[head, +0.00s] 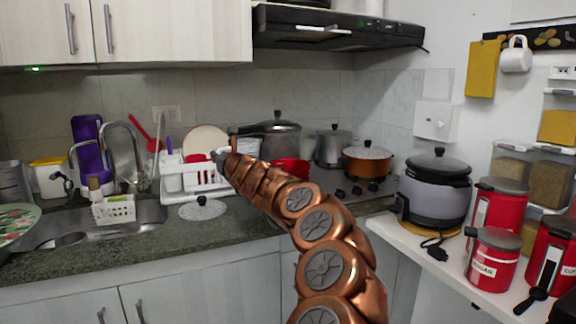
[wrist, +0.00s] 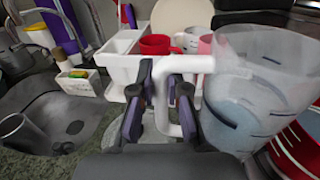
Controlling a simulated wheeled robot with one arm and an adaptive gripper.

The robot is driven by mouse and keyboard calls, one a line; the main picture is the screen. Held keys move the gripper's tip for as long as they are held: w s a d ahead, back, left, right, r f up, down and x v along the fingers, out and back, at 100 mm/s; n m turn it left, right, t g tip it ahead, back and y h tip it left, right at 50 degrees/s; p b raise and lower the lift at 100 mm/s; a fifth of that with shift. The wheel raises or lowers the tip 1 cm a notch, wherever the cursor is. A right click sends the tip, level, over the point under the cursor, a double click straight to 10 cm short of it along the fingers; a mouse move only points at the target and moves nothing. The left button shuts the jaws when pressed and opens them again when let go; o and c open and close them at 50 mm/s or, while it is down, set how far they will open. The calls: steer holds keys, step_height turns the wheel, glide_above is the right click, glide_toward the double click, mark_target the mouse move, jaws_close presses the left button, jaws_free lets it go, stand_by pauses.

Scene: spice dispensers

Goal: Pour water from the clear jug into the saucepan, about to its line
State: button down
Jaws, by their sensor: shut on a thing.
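My gripper (wrist: 158,100) is shut on the white handle (wrist: 187,98) of the clear jug (wrist: 262,75). The jug is held up at the right of the wrist view, with dark marks on its wall and bluish water in its lower part. In the head view my arm hides most of the gripper and jug. A red vessel with white lines (wrist: 295,150), probably the saucepan, shows partly behind the jug at the lower right. A red vessel (head: 291,167) also shows behind my arm in the head view. Its line and contents cannot be made out there.
A white dish rack (head: 190,176) with a red mug (wrist: 155,45) stands left of the jug. The sink (head: 100,226) and a glass lid (head: 203,208) are nearby. Pots including an orange one (head: 367,162) stand at the back right. A rice cooker (head: 436,190) and red canisters stand right.

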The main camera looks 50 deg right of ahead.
steer(key=shift+r+p, duration=2.45)
steer(key=shift+p, duration=0.15)
